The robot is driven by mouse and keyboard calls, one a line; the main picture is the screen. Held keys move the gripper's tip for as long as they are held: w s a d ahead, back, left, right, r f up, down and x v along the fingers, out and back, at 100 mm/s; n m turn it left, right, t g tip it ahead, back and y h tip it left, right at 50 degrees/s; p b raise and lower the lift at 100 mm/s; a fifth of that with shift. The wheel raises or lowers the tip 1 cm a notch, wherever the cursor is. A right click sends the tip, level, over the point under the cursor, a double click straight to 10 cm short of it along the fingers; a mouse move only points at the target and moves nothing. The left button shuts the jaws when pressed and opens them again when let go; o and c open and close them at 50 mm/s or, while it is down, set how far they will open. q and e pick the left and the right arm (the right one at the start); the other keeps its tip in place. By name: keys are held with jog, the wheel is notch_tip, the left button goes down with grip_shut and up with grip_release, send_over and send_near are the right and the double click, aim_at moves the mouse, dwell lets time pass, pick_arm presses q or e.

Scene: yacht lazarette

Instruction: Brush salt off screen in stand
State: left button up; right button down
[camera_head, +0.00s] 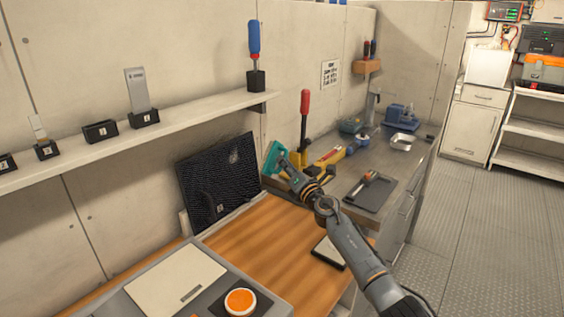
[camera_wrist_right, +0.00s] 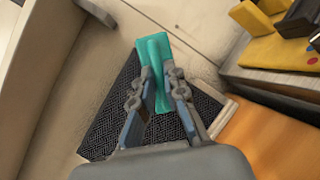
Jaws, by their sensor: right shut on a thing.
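The dark mesh screen (camera_head: 215,180) stands tilted in a pale stand (camera_head: 186,222) against the wall, at the back of the wooden worktop. A pale grey patch, which may be salt, shows near its upper right. My right gripper (camera_head: 285,174) is shut on a teal brush (camera_head: 271,157) beside the screen's right edge. In the right wrist view, the gripper (camera_wrist_right: 161,85) holds the teal brush (camera_wrist_right: 152,48), with the screen (camera_wrist_right: 105,120) behind and below. I cannot tell whether the brush touches the mesh. My left gripper is not in view.
A wall shelf (camera_head: 120,142) with several black holders runs above the screen. A yellow tool rack (camera_head: 318,165) and a red-handled tool (camera_head: 305,110) stand close right of the gripper. A grey tray (camera_head: 370,190) lies on the metal counter. The wooden worktop (camera_head: 262,240) is mostly clear.

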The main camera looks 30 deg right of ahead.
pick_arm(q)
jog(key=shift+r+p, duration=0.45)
pick_arm(e)
jog(key=s, duration=0.1)
jog(key=s+d, duration=0.1)
jog(key=shift+s, duration=0.4)
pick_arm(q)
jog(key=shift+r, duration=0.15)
